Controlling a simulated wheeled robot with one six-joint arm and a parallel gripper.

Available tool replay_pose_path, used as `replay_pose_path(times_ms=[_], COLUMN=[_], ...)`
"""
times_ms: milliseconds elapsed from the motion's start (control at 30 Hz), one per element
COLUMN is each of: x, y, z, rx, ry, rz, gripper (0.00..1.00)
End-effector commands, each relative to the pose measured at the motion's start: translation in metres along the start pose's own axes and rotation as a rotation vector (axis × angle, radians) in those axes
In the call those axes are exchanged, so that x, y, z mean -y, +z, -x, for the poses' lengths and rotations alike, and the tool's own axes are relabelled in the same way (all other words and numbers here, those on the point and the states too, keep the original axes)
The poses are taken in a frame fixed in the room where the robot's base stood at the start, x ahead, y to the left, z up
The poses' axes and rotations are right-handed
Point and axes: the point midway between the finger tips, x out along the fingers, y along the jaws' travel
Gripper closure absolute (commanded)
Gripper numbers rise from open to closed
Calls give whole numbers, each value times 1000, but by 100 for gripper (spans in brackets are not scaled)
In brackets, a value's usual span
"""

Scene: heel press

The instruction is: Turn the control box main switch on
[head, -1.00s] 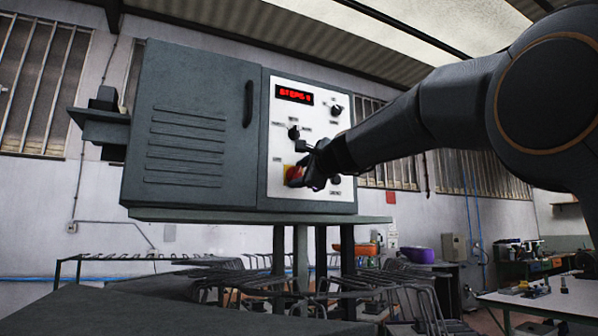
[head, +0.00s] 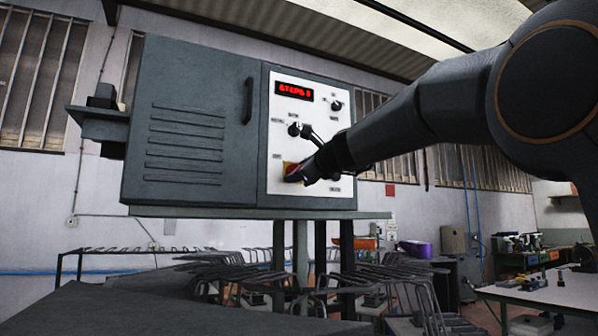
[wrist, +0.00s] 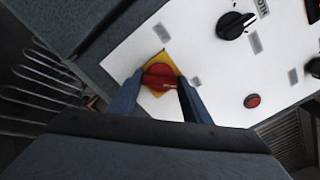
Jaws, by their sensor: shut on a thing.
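The control box (head: 190,130) is a grey cabinet with a white panel (head: 275,140) on its right side. Low on the panel is the main switch (wrist: 160,76), a red rotary knob on a yellow plate (wrist: 161,58). My gripper (wrist: 160,88) is shut on the red knob, one blue-grey finger on each side of it. In the wrist view, the knob's handle lies roughly across the picture, between the fingers. In the head view, my gripper (head: 297,176) covers most of the knob and only part of the yellow plate (head: 289,167) shows.
A black selector knob (wrist: 235,25) and a red round button (wrist: 252,101) are beside my gripper on the panel. A red lit display (head: 294,90) is at the panel's top. Wire racks (head: 230,270) stand below the box.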

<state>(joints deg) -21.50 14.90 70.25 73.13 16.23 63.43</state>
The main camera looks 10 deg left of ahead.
Motion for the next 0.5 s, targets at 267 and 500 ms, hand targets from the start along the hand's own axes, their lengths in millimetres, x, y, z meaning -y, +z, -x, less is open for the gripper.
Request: replay_pose_path(times_ms=[267,500], x=[-1,0], y=[-1,0], z=[0,0], rx=[-1,0], ry=[2,1], rz=[-2,0], gripper=[46,38])
